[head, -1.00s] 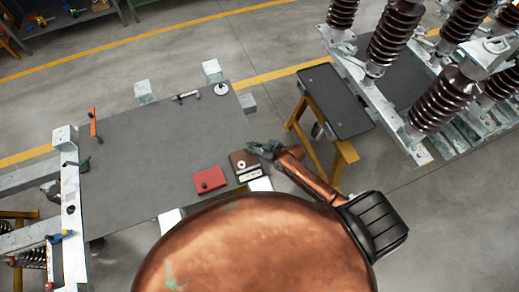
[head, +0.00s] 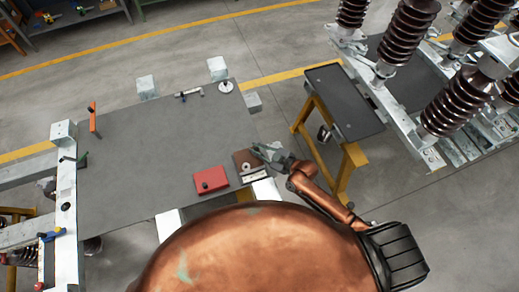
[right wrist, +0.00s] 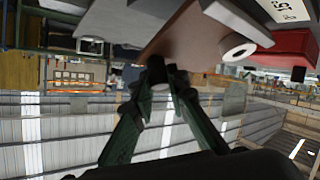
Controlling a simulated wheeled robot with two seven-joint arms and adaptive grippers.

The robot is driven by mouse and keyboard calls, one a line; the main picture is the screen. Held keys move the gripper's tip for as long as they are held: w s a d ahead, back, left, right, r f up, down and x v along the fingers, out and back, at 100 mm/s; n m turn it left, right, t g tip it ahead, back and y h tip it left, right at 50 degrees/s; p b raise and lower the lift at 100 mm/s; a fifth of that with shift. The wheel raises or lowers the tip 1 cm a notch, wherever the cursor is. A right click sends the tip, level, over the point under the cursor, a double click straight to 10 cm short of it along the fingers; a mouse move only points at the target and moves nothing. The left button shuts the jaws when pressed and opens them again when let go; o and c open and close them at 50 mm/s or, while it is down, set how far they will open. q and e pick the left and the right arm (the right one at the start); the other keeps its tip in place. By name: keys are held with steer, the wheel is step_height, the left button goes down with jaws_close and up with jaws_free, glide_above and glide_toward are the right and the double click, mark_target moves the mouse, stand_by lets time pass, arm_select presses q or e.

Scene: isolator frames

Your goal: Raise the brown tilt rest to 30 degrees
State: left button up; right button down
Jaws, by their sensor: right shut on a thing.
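The brown tilt rest (head: 243,158) sits at the near right part of the grey table, just right of a red block. A pale ring-shaped piece shows on it, and a white marked label (head: 256,175) is at its near side. My right gripper (head: 266,151) is at the rest's right edge. In the right wrist view, the brown plate (right wrist: 182,36) slants above the green fingers (right wrist: 155,75), which are closed together at a small dark part by its edge. The exact grip point is partly hidden, and I cannot read the rest's angle. My left gripper is out of view.
The red block (head: 210,180) lies close left of the rest on the grey table (head: 150,150). A dark-topped stand with yellow legs (head: 343,100) is to the right, beside tall brown insulators (head: 452,100). The table's middle is clear.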

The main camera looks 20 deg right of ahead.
stand_by(0.3)
steer(key=c, duration=1.8)
jaws_free()
steer(key=shift+c, duration=0.2)
steer(key=v, duration=1.2)
steer(key=shift+c, duration=0.6)
